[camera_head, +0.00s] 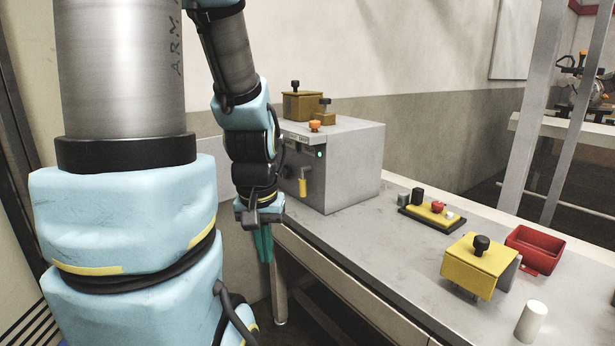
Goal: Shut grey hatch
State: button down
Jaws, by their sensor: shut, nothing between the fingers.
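A grey box-shaped cabinet (350,165) stands at the far left end of the grey bench. Its narrow front face carries a yellow handle (303,187), an orange knob (315,126) and a small green light. A flat pale grey panel (214,160) shows to the left, partly behind my arm. I cannot tell whether it is the hatch swung open. My gripper (264,258) points down, with its teal fingers shut and empty. In the picture it is left of and below the cabinet's front, beside the bench edge. My arm hides part of the cabinet's left side.
A yellow box with a black knob (480,265), a red tray (534,250), a white cylinder (530,320) and a yellow button panel (432,213) stand on the bench (365,240). Brown blocks (303,106) lie on the cabinet. Grey posts rise at right.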

aim_at(218, 168)
jog(key=u, duration=1.25)
jog(key=i+u, duration=0.3)
jog(key=i, duration=0.25)
jog(key=i+l+u, duration=0.2)
jog(key=i+u, duration=0.15)
jog(key=i, duration=0.2)
